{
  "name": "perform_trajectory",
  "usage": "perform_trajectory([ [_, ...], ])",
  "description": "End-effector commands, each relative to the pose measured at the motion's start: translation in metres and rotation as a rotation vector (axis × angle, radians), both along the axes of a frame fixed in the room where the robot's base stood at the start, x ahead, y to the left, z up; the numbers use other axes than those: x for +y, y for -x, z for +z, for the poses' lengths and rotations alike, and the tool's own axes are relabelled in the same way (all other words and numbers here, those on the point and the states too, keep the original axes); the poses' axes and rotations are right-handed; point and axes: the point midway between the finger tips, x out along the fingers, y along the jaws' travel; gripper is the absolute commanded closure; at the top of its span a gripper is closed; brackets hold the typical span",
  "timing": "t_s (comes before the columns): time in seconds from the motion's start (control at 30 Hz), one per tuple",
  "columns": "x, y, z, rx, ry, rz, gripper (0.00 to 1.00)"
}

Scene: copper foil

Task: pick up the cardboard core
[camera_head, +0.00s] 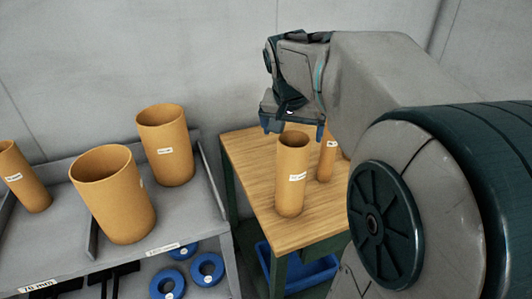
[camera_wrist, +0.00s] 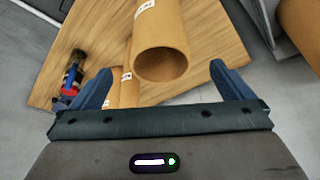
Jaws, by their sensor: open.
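An orange-brown cardboard core (camera_head: 291,178) with a white label stands upright on the wooden table. In the wrist view this core (camera_wrist: 161,40) shows its open rim between my two fingers. My gripper (camera_head: 292,127) is open and empty, above the table and slightly above the core's top in the picture. The wrist view shows its fingers (camera_wrist: 160,70) spread to either side of the core's rim, apart from it. A second, slimmer core (camera_head: 327,160) stands behind it on the table, partly hidden by my arm. Slim cores (camera_wrist: 114,93) also show near my left finger in the wrist view.
A grey shelf (camera_head: 183,213) at the left holds three more cores, one (camera_head: 113,196) near its front. Blue rings (camera_head: 207,269) lie on the lower shelf. A blue bin (camera_head: 312,273) sits under the table. A dark, red and blue item (camera_wrist: 72,78) is near the table's edge.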

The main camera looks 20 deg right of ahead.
Motion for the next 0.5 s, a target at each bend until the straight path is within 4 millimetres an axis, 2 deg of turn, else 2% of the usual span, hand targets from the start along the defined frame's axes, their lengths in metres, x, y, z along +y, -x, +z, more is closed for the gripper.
perform_trajectory([
  [0.1,-0.006,-0.006,-0.023,0.005,-0.001,-0.001,0.00],
  [0.2,-0.009,-0.012,-0.035,0.002,0.000,0.001,0.00],
  [0.5,-0.017,-0.021,-0.056,0.004,-0.001,-0.001,0.00],
])
